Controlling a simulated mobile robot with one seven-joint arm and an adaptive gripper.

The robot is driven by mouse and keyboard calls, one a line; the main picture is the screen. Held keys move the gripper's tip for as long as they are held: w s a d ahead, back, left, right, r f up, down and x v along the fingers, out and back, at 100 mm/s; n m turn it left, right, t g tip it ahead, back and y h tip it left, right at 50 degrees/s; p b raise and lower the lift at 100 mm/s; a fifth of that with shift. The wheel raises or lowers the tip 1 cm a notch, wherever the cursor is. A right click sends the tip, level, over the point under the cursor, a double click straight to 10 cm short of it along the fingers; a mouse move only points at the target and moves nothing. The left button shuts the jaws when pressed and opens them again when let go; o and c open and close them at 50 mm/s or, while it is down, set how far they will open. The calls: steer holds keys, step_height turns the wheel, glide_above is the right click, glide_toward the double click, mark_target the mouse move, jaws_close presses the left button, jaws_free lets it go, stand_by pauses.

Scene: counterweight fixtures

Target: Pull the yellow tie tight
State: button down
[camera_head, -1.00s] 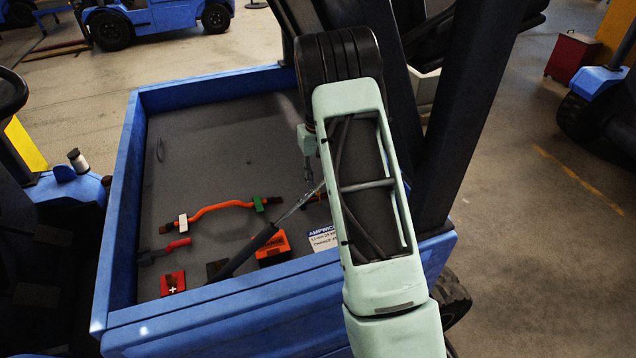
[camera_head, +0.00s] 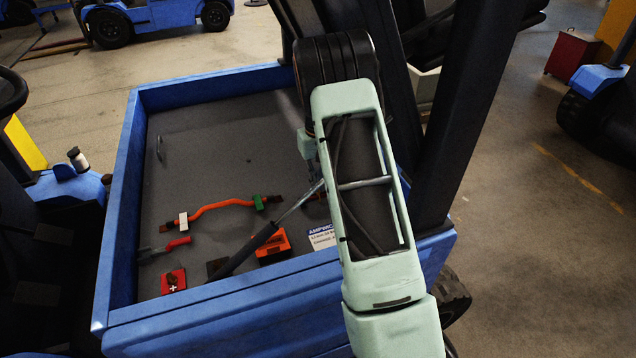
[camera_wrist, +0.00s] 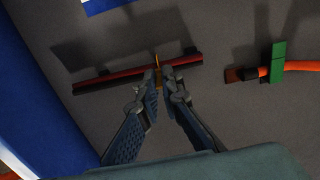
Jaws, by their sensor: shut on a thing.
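The yellow tie (camera_wrist: 157,62) shows in the wrist view as a thin yellow strip standing at a thin red and black bar (camera_wrist: 112,79). My gripper (camera_wrist: 162,88) comes in from below, its two fingertips close together at the tie. It is shut on the tie's lower part, which the fingertips partly hide. The bar runs crosswise just beyond the fingertips; I cannot tell whether they touch it. In the head view my arm hides the tie and most of the gripper.
An orange cable (camera_head: 224,204) with a green clip (camera_wrist: 277,62) lies right of the gripper in the wrist view. An orange block (camera_head: 274,247), a red box (camera_head: 173,281) and a red-handled tool (camera_head: 178,243) lie in the bed.

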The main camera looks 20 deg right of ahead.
step_height(320, 180, up, 2)
steer(key=shift+r, duration=0.2)
steer(key=c, duration=2.1)
jaws_free()
step_height(320, 180, up, 12)
